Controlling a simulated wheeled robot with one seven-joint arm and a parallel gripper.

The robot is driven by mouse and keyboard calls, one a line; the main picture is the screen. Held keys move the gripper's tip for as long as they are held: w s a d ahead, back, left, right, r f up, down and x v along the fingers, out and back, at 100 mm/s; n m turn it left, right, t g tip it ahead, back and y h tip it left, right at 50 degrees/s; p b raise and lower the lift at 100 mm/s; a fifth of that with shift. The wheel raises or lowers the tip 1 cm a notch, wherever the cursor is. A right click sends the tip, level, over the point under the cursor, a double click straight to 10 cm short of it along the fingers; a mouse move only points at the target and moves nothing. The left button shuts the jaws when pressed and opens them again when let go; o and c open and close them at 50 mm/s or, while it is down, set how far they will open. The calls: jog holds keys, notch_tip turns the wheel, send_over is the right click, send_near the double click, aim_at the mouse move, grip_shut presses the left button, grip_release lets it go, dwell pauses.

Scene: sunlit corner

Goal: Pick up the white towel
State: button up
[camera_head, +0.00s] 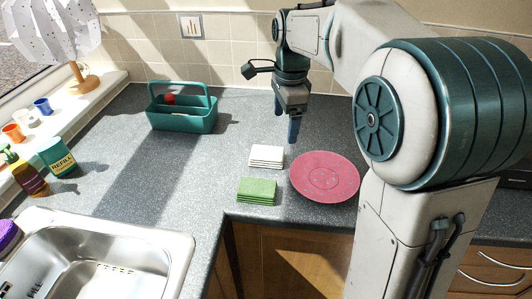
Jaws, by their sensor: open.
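The white towel (266,157) is a small folded stack lying on the grey worktop, left of a pink plate and behind a folded green towel (257,191). My gripper (292,130) points down above and to the right of the white towel, apart from it. Its blue fingers are seen nearly edge-on, so the gap between them is hard to see. Nothing shows held in it.
The pink plate (325,177) lies close right of the towels. A teal caddy (182,112) with a red item stands at the back left. A sink (95,255) is front left. A refill tub (57,157) and a bottle (24,174) stand at the left. The worktop between caddy and towels is clear.

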jog(key=w+a+f+m, duration=0.2)
jog(key=w+a+m, duration=0.1)
jog(key=w+m, duration=0.15)
jog(key=b, duration=0.1)
send_over(267, 152)
jog(key=shift+g, duration=0.3)
jog(key=f, duration=0.7)
jog(key=shift+s+f, duration=0.25)
jog(key=shift+f, duration=0.15)
jog(key=shift+w+f, duration=0.2)
jog(key=shift+f, duration=2.85)
jog(key=shift+c, duration=0.4)
jog(key=c, duration=1.1)
jog(key=shift+r, duration=0.2)
